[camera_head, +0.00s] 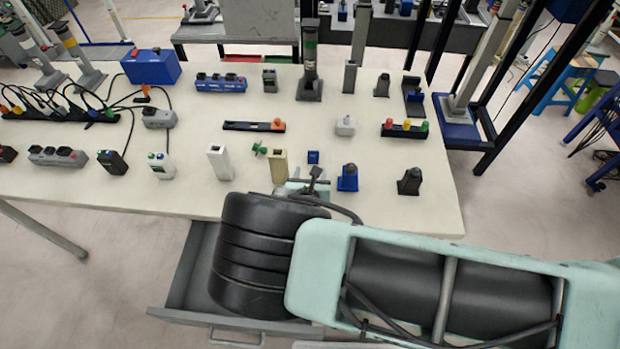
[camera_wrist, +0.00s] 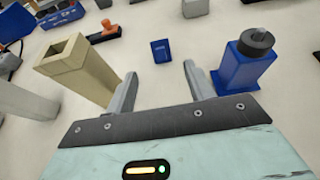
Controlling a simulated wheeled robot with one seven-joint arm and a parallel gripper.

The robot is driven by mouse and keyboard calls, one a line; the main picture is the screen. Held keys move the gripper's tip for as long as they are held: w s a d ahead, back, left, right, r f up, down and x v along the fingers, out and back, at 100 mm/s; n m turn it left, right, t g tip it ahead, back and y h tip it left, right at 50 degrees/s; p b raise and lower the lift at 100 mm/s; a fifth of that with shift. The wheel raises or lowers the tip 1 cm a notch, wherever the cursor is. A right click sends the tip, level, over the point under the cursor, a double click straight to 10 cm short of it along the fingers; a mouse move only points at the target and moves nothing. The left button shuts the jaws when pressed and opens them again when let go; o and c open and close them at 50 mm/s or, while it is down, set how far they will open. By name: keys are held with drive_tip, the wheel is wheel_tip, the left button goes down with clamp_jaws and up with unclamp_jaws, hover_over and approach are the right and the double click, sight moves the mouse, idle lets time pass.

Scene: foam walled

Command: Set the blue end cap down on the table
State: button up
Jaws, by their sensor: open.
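My gripper (camera_wrist: 160,80) is open and empty, with a finger on either side of bare tabletop. In the head view my gripper (camera_head: 311,180) is partly hidden by my arm.
A beige square post (camera_wrist: 82,66) stands left of my fingers. A blue block with a dark knob (camera_wrist: 245,60) stands on the right. Behind the cap lies a black strip with an orange end (camera_head: 254,127). An open grey drawer (camera_head: 180,290) is below the table front.

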drive_tip(key=shift+s+r, duration=0.3)
drive_tip(key=shift+s, duration=0.35)
drive_tip(key=shift+d+r+m, duration=0.2)
drive_tip(key=shift+r+m, duration=0.1)
drive_tip(key=s+d+r+m+g+h, duration=0.3)
drive_tip(key=d+r+m+g, duration=0.15)
drive_tip(key=r+m, duration=0.25)
drive_tip(key=s+d+r+m+g+h, duration=0.3)
drive_tip(key=d+r+m, duration=0.3)
drive_tip(key=r+m, duration=0.1)
drive_tip(key=s+d+r+m+g+y, duration=0.2)
drive_tip(key=s+r+m, duration=0.4)
drive_tip(key=s+r, duration=0.4)
drive_tip(key=s+d+r+m+g+y, duration=0.3)
drive_tip(key=s+r+m, duration=0.4)
drive_tip(key=s+r, duration=0.3)
drive_tip(key=shift+s+d+r+g+y, duration=0.15)
drive_tip(key=shift+d+r+g+y, duration=0.15)
drive_tip(key=shift+g+y, duration=0.5)
drive_tip(key=shift+t, duration=0.25)
